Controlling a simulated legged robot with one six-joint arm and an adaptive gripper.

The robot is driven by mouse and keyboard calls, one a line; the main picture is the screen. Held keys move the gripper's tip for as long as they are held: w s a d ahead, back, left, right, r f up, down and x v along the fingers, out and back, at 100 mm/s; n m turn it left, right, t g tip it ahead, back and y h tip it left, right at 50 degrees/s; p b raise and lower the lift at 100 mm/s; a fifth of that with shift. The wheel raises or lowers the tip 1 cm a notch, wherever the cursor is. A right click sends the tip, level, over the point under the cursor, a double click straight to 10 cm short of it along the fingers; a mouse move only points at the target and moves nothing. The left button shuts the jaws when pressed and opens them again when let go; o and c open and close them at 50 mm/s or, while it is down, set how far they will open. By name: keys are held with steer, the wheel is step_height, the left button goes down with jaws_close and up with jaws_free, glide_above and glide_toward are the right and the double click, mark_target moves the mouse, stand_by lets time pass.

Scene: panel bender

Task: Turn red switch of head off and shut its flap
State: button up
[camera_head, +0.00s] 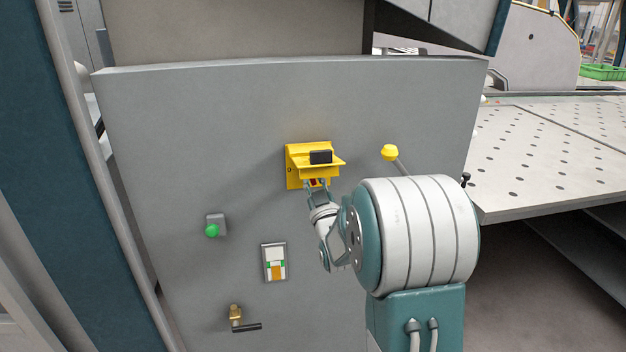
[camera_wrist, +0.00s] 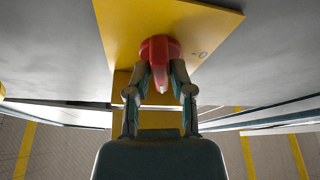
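The yellow switch plate (camera_head: 292,172) is on the grey panel, and its yellow flap (camera_head: 325,167) with a black handle (camera_head: 320,157) sticks out, open, above my gripper. The red switch (camera_wrist: 158,48) sits on the yellow plate (camera_wrist: 205,20) in the wrist view, with a "0" mark beside it. My gripper (camera_wrist: 162,68) has a finger on each side of the switch, and both appear to press on it. In the head view my gripper (camera_head: 316,184) reaches up under the flap, which hides most of the switch.
A yellow knob lever (camera_head: 389,153) is right of the plate, close to my arm. A green button (camera_head: 212,230), a small switch box (camera_head: 274,262) and a brass lock with a black handle (camera_head: 236,315) are lower on the panel. A perforated table (camera_head: 550,150) is at right.

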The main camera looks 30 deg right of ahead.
steer(key=shift+n, duration=0.4)
jaws_close()
steer(key=shift+s+d+r+n+g+y, duration=0.15)
steer(key=shift+n+g+y, duration=0.7)
steer(key=shift+n, duration=2)
steer(key=shift+w+r+n+g+y, duration=0.1)
steer(key=shift+n+g+y, duration=0.75)
steer(key=shift+n, duration=2.05)
steer(key=shift+s+d+r+n+g+y, duration=0.15)
steer(key=shift+n+g+y, duration=0.25)
steer(key=shift+n+y, duration=1.7)
steer(key=shift+w+a+n+h, duration=0.1)
steer(key=shift+n+h, duration=0.7)
steer(key=shift+n, duration=0.15)
steer(key=shift+f, duration=0.1)
steer(key=o, duration=0.7)
jaws_free()
steer(key=shift+a, duration=0.1)
steer(key=shift+o, duration=0.2)
steer(key=shift+a, duration=0.1)
